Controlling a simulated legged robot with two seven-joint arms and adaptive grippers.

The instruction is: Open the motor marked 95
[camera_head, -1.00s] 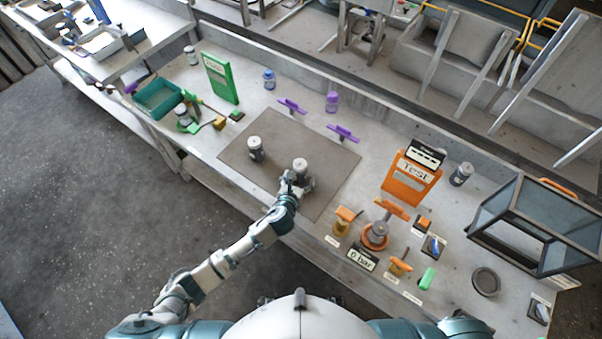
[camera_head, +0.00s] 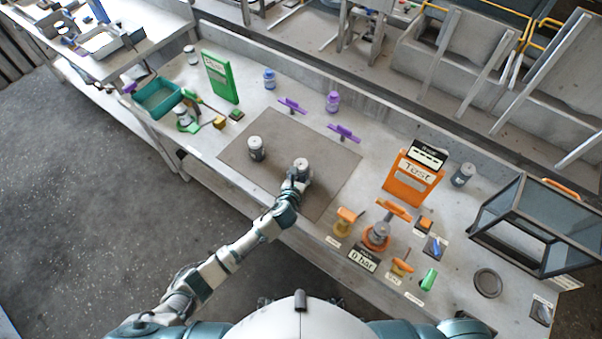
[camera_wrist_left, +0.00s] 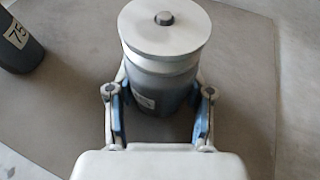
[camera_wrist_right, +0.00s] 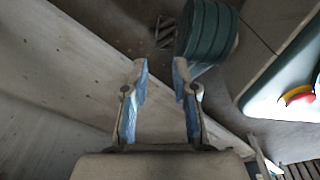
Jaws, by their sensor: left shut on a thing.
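A grey motor with a white round cap (camera_head: 302,163) stands upright on the brown mat (camera_head: 325,200). My left gripper (camera_head: 297,180) is around it. In the left wrist view the motor (camera_wrist_left: 160,55) stands between the two fingers of the left gripper (camera_wrist_left: 160,115), which is shut on its lower body. A small label on it is partly hidden and I cannot read it. A second motor (camera_head: 256,148) stands to its left on the mat; its label reads 75 in the left wrist view (camera_wrist_left: 18,42). My right gripper (camera_wrist_right: 160,75) is open and empty, away from the bench top.
An orange test stand (camera_head: 412,178) and a pressure station (camera_head: 376,236) are at the right. A green stand (camera_head: 220,78) and a teal bin (camera_head: 158,97) are at the left. The mat's right part is clear.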

